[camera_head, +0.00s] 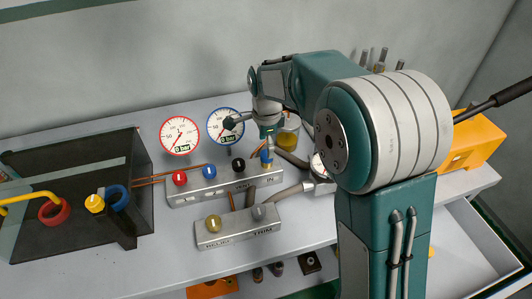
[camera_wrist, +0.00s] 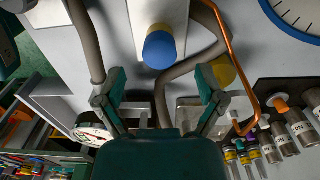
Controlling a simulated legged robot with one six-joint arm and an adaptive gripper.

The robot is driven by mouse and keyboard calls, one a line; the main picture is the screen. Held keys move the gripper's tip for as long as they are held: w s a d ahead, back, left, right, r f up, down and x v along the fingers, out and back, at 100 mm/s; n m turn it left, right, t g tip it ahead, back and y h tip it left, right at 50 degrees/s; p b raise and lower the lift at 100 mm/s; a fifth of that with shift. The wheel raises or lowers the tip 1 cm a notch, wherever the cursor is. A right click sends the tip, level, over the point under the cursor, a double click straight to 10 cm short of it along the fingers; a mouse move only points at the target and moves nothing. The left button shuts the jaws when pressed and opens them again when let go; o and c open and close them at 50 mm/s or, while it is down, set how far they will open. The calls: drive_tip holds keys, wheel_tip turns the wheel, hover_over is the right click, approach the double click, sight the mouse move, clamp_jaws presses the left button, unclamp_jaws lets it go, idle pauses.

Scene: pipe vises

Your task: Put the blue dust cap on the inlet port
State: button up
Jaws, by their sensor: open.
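The blue dust cap (camera_head: 266,157) is at the right end of the grey manifold (camera_head: 215,190), by the IN label. It appears to sit on the inlet port, which it hides; I cannot tell how fully it is seated. In the wrist view the cap (camera_wrist: 160,49) shows its round blue end against the pale block. My gripper (camera_head: 267,138) points down just above the cap in the head view. In the wrist view its two fingers (camera_wrist: 161,78) are spread wide and empty, with the cap beyond the gap between them.
Red (camera_head: 179,178), blue (camera_head: 209,171) and black (camera_head: 238,165) caps or knobs line the manifold. Two gauges (camera_head: 179,135) stand behind it. A yellow jar (camera_head: 289,138) is close on the right. A smaller block (camera_head: 238,228) lies in front; a dark bin (camera_head: 75,195) is left.

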sight(266, 153)
wheel_tip(266, 153, up, 8)
drive_tip(key=shift+f, duration=0.2)
idle(0.4)
drive_tip(key=s+d+r+n+t, duration=0.2)
drive_tip(key=s+d+r+n, duration=0.15)
drive_tip(key=s+d, duration=0.2)
drive_tip(key=s+d+r+n+t, duration=0.1)
drive_tip(key=s+d+r+n, duration=0.25)
drive_tip(key=s, duration=0.35)
drive_tip(key=s+d+f+n+t, duration=0.1)
drive_tip(key=s+d+n, duration=0.1)
drive_tip(key=s+n, duration=0.2)
drive_tip(key=s+d+f+n+t, duration=0.1)
drive_tip(key=s+d+f+n, duration=0.1)
drive_tip(key=s, duration=0.7)
drive_tip(key=shift+d+n+t, duration=0.4)
drive_tip(key=shift+d+n, duration=0.45)
drive_tip(key=shift+n, duration=0.05)
